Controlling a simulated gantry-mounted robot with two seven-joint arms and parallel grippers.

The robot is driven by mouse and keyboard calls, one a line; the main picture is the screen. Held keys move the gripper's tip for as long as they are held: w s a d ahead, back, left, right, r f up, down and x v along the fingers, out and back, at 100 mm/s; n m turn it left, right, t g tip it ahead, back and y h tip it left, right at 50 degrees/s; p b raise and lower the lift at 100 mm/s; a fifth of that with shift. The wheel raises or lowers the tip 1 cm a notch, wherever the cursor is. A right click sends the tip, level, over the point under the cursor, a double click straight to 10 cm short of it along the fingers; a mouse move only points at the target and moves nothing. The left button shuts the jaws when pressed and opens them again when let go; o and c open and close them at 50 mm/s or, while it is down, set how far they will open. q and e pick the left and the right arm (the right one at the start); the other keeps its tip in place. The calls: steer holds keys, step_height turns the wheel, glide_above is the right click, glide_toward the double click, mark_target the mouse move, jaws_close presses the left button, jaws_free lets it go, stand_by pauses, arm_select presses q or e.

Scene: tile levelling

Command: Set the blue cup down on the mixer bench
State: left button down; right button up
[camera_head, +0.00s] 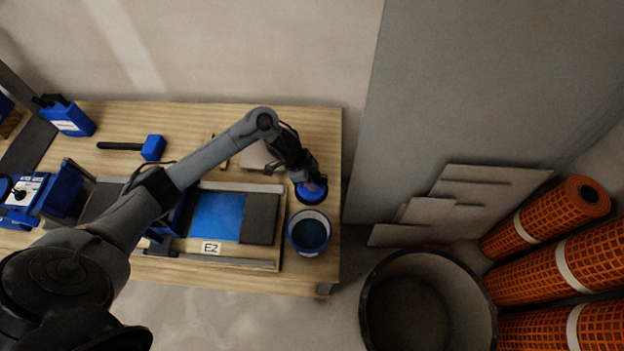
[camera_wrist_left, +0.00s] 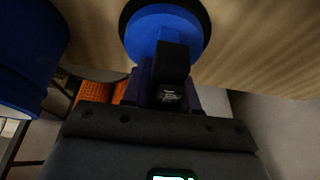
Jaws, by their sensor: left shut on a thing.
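The blue cup (camera_head: 308,196) is a round blue disc with a dark rim, near the right end of the wooden bench (camera_head: 333,140). My left gripper (camera_head: 314,182) is shut on it from above. In the left wrist view, the gripper (camera_wrist_left: 172,78) holds the raised blue grip of the cup (camera_wrist_left: 143,35), with wood grain behind the dark rim. I cannot tell whether the cup touches the bench. My right gripper is not in view.
A blue bucket (camera_head: 296,233) stands just in front of the cup. A tile board with a blue panel (camera_head: 217,215) and an E2 label lies to the left. A blue-headed mallet (camera_head: 153,148) lies behind. A large dark tub (camera_head: 370,300) and orange rolls (camera_head: 545,217) stand right of the bench.

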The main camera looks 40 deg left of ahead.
arm_select(q)
steer(key=c, duration=0.9)
jaws_free()
steer(key=shift+o, duration=0.2)
